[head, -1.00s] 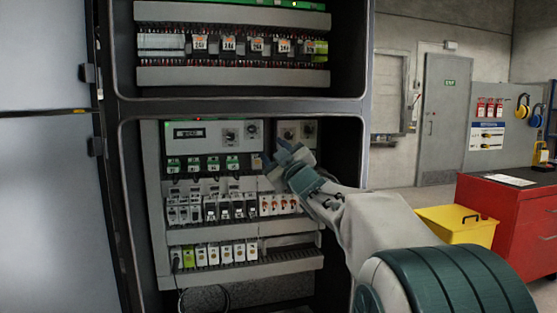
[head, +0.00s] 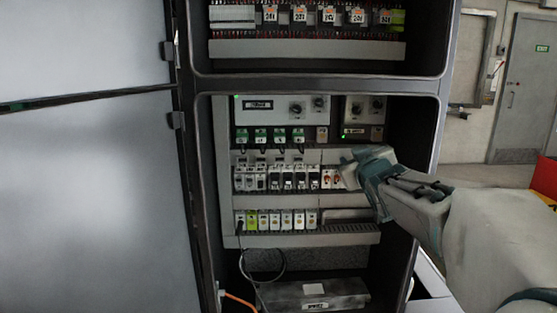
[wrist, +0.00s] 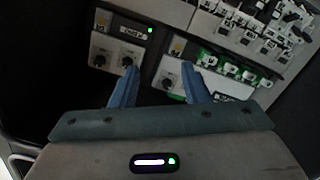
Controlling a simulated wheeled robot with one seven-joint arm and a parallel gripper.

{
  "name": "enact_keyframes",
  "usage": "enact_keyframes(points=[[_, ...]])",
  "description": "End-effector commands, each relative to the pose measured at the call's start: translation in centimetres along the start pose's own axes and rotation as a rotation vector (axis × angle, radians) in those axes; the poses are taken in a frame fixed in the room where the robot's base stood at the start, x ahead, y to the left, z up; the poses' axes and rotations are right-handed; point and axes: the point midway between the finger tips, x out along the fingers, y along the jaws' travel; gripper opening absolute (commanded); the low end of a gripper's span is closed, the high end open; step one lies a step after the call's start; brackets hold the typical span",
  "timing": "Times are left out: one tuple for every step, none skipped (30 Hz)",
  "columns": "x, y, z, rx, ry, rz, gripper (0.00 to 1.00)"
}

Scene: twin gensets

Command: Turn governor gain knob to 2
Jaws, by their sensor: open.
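In the head view, a white control module (head: 264,112) with a small display carries two dark knobs, a left one (head: 296,108) and a right one (head: 319,103). A second module (head: 362,118) to its right carries two more dark knobs (head: 357,108). The labels are too small to read, so I cannot tell which knob is governor gain. My gripper (head: 349,165) is open and empty, below the second module. In the wrist view, the fingers of my gripper (wrist: 159,72) are apart in front of the panel, with a knob (wrist: 166,83) showing between them.
Rows of breakers (head: 275,178) and terminal blocks sit below the modules. The cabinet's right side wall (head: 428,150) stands close to my arm. A cabinet door (head: 90,200) is on the left. A grey box (head: 322,296) lies at the cabinet bottom.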

Motion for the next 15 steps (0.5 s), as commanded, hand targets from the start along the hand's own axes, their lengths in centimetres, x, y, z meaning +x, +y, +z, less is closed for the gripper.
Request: enact_keyframes(points=[[-1.6, -0.1, 0.2, 0.035, -0.091, -0.007, 0.42], [-2.5, -0.5, 1.0, 0.056, -0.148, -0.012, 0.42], [-3.8, -0.9, 2.1, 0.084, -0.225, -0.020, 0.42], [-4.9, -1.4, 3.0, 0.106, -0.282, -0.026, 0.42], [-6.0, -1.8, 3.8, 0.127, -0.341, -0.034, 0.42], [-7.6, -2.5, 4.9, 0.153, -0.417, -0.047, 0.42], [-8.9, -3.0, 5.7, 0.172, -0.476, -0.058, 0.42], [-10.2, -3.5, 6.5, 0.191, -0.535, -0.069, 0.42], [-12.1, -4.3, 7.5, 0.216, -0.612, -0.087, 0.42], [-13.6, -4.9, 8.2, 0.235, -0.672, -0.101, 0.42], [-15.1, -5.5, 8.9, 0.252, -0.729, -0.116, 0.42], [-17.2, -6.4, 9.7, 0.273, -0.803, -0.137, 0.42], [-18.6, -7.0, 10.2, 0.287, -0.856, -0.154, 0.42], [-20.1, -7.5, 10.7, 0.302, -0.907, -0.169, 0.42], [-22.0, -8.3, 11.3, 0.318, -0.970, -0.190, 0.42]])
